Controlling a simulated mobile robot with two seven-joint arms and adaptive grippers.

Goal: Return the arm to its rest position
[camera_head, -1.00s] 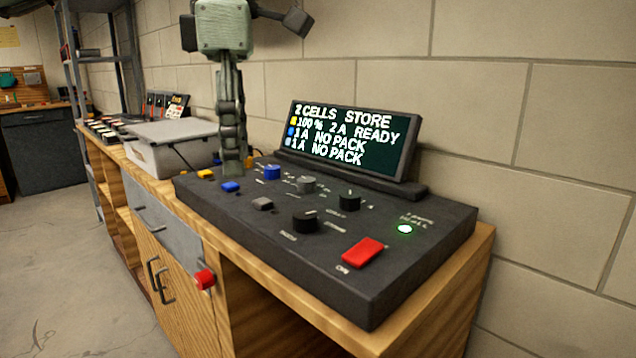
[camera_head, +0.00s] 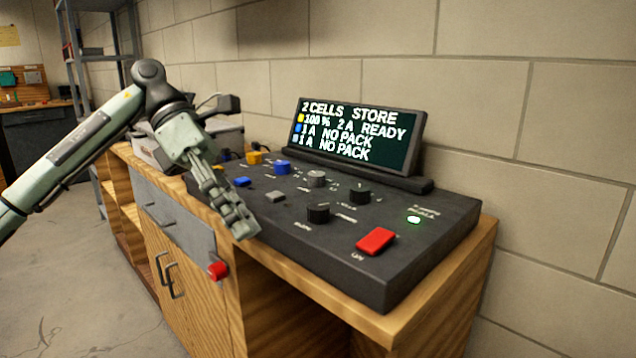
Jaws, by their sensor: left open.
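My left gripper (camera_head: 240,224) hangs over the front left edge of the black charger console, with its fingers pointing down and to the right. It holds nothing that I can see. From this angle its fingers overlap each other, so the gap between them is hard to see. My left arm (camera_head: 75,140) comes in from the left edge, in front of the bench. The black console (camera_head: 440,235) sits on the wooden bench, with several knobs, a red switch (camera_head: 375,241) and a lit green lamp (camera_head: 413,219). My right gripper is not in view.
The console's screen (camera_head: 352,133) reads "2 CELLS STORE" and "100% 2A READY". A grey box (camera_head: 150,152) on the bench is partly hidden behind my arm. A red knob (camera_head: 217,271) sticks out of the bench front. The floor at the left is free. A block wall stands behind.

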